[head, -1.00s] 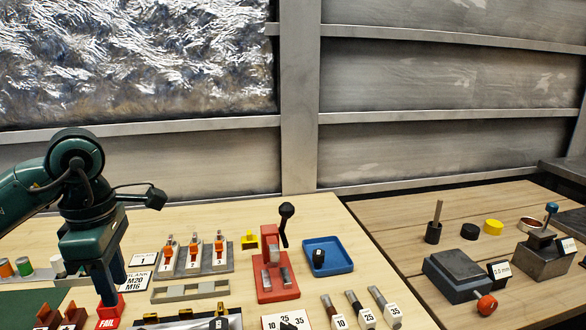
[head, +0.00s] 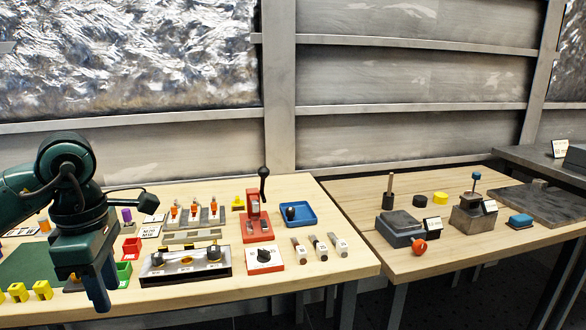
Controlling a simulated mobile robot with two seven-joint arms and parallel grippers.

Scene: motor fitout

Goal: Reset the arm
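My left gripper (head: 98,290) hangs at the left of the head view, fingers pointing down in front of the near left part of the wooden table (head: 345,262). Its dark blue fingers look close together, but I cannot tell whether they are open or shut. I see nothing held between them. The arm above it is bent, with its forearm coming in from the left edge. My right gripper is not in view.
Near the gripper are red and green bins (head: 123,272), yellow blocks (head: 42,290) and a green mat (head: 28,262). A long fixture (head: 185,264), red lever press (head: 257,225) and blue tray (head: 298,215) stand farther right. A second table (head: 470,248) holds a grey block (head: 400,228).

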